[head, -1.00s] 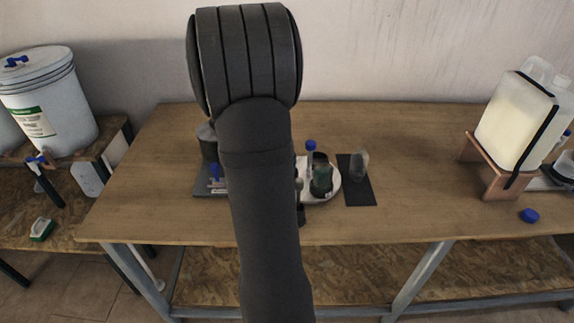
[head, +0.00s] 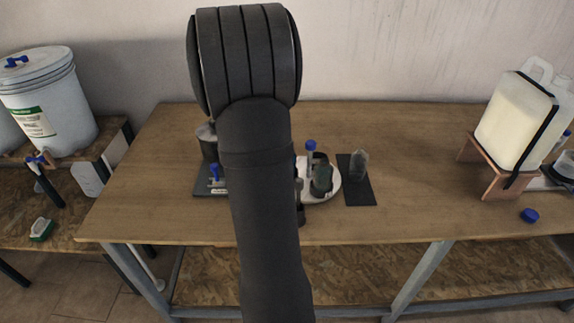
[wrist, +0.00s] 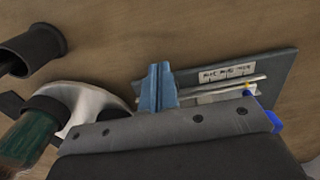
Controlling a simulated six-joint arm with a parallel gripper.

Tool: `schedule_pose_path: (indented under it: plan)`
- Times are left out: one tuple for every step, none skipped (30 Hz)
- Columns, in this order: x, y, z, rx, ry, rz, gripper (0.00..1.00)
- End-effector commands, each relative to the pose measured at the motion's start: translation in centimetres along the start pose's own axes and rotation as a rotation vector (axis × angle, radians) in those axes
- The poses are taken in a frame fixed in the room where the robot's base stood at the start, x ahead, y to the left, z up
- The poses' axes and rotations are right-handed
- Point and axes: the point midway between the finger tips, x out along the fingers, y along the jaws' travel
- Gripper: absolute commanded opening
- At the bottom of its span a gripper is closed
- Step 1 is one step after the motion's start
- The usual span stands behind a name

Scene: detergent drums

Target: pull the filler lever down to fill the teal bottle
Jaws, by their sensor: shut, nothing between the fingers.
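A dark teal bottle (head: 322,180) stands in a black holder on a round white plate (head: 334,187), right of my arm. In the wrist view the teal bottle (wrist: 32,142) is cut off at lower left, beside the white plate (wrist: 97,100). My gripper (wrist: 158,72) shows there as two blue-grey fingers pressed together, shut and empty, between the white plate and a grey labelled base plate (wrist: 283,62). A blue part (wrist: 276,121), possibly the filler lever, shows partly behind my gripper body. In the head view my arm hides the gripper and much of the filler.
A blue-topped post (head: 311,147) stands by the bottle. A clear vessel (head: 360,163) is on a black mat (head: 361,195).

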Motion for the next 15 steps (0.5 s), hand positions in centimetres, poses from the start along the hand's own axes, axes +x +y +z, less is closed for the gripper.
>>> schedule_pose_path:
  plan:
    - [-0.1,0.0,-0.3,0.000,0.008,-0.001,0.00]
    - [-0.1,0.0,-0.3,0.000,0.008,-0.001,0.00]
    - [-0.1,0.0,-0.3,0.000,0.008,-0.001,0.00]
    - [-0.1,0.0,-0.3,0.000,0.009,-0.001,0.00]
    - [-0.1,0.0,-0.3,0.000,0.009,-0.001,0.00]
    - [-0.2,0.0,-0.3,0.000,0.009,-0.001,0.00]
    - [-0.4,0.0,-0.3,0.000,0.009,-0.001,0.00]
    - [-0.5,0.0,-0.4,0.000,0.010,-0.001,0.00]
    - [-0.8,0.0,-0.4,0.000,0.011,-0.002,0.00]
    - [-1.1,0.0,-0.5,0.000,0.012,-0.002,0.00]
    - [-1.3,0.0,-0.5,0.000,0.013,-0.002,0.00]
    - [-1.6,0.0,-0.6,0.000,0.014,-0.002,0.00]
    - [-1.9,0.0,-0.6,0.000,0.015,-0.002,0.00]
    - [-2.1,0.0,-0.6,0.000,0.016,-0.002,0.00]
    - [-2.4,0.0,-0.7,0.000,0.017,-0.002,0.00]
